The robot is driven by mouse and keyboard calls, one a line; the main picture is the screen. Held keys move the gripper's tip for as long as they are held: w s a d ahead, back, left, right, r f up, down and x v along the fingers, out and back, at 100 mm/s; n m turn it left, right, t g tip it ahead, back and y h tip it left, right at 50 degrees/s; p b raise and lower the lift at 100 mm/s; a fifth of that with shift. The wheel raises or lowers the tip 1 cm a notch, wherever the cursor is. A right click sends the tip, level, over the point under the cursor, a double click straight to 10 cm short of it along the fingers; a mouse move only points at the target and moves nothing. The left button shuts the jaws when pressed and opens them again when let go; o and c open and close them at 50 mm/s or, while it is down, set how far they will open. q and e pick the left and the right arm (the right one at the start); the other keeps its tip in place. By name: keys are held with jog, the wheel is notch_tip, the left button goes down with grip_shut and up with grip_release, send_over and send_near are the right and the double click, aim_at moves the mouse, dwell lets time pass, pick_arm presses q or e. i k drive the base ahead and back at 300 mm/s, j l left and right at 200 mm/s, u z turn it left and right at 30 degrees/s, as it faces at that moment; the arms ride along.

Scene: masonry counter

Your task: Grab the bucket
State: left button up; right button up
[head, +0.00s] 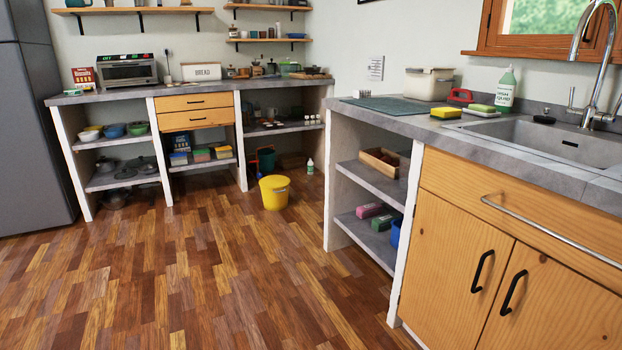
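A yellow bucket (275,193) stands upright on the wooden floor, in front of the open bay at the right end of the back counter. Its rim is visible, but I cannot tell what is inside. A blue container (395,232) sits on the lower shelf of the right counter, half hidden by a white upright. Neither of my grippers shows in the head view.
The wooden floor (190,265) is clear up to the yellow bucket. The right counter's end wall (338,190) stands to the bucket's right. A white-capped bottle (310,167) stands behind it. A grey fridge (30,120) is at far left.

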aim_at(274, 189)
jog(key=i+j+u, duration=0.35)
jog(key=i, duration=0.2)
jog(key=i+j+u, duration=0.2)
jog(key=i+u, duration=0.15)
jog(key=i, duration=0.2)
jog(key=i+u, duration=0.35)
jog(key=i, duration=0.25)
jog(key=i+z, duration=0.1)
jog(key=i, duration=0.55)
jog(key=i+z, duration=0.15)
jog(key=i, duration=0.5)
jog(key=i+j+z, duration=0.1)
jog(key=i, duration=0.5)
jog(key=i+j+z, duration=0.1)
jog(key=i, duration=0.55)
jog(key=i+l+z, duration=0.1)
jog(key=i+z, duration=0.2)
jog(key=i, duration=0.35)
jog(key=i+z, duration=0.25)
jog(key=i, duration=0.4)
jog(key=i+j+z, duration=0.3)
jog(key=i, duration=0.35)
